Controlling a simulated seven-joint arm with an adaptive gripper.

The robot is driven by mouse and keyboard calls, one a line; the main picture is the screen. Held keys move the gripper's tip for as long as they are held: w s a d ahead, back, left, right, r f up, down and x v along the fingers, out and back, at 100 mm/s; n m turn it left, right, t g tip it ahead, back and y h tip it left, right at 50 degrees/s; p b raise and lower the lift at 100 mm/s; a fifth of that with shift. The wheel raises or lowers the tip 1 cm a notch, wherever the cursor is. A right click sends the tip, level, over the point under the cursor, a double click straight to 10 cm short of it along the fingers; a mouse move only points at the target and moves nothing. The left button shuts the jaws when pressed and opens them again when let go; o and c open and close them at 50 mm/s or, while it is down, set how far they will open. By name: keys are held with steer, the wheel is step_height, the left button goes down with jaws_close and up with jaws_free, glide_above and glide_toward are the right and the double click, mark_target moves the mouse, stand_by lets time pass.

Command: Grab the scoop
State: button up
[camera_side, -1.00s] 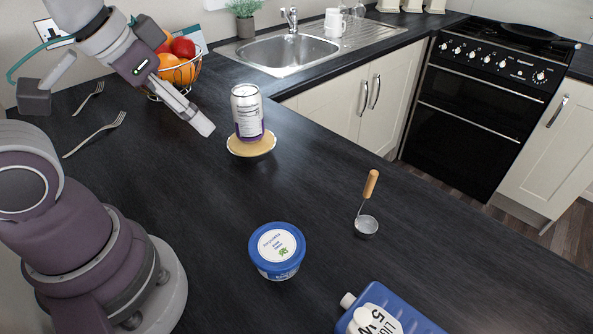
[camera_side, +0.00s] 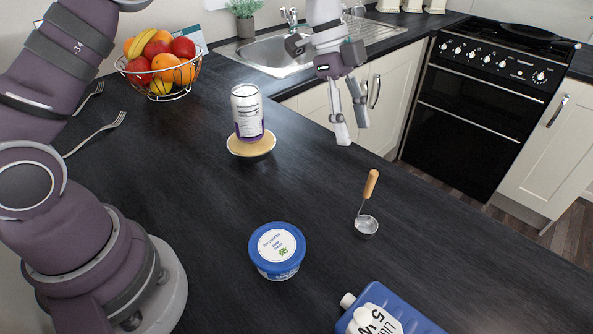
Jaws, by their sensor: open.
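The scoop stands on the dark worktop right of centre in the side view. It has a small round metal bowl (camera_side: 366,225) and a wooden handle (camera_side: 371,184) that points up at a tilt. My gripper (camera_side: 352,134) is above and a little left of the scoop in the picture, pointing down. Its two fingers are apart with nothing between them, and it does not touch the scoop.
A white can (camera_side: 247,113) stands on a tan-topped bowl (camera_side: 251,146). A blue-lidded tub (camera_side: 277,250) and a blue bottle (camera_side: 386,312) are nearer. A fruit basket (camera_side: 160,75) and forks (camera_side: 95,134) are at left. The worktop around the scoop is clear.

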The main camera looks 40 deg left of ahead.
mark_target(371, 184)
steer(key=x, duration=0.6)
steer(key=d+x, duration=0.1)
steer(key=x, duration=0.2)
steer(key=shift+s+d, duration=0.25)
steer(key=shift+s, duration=0.1)
jaws_close()
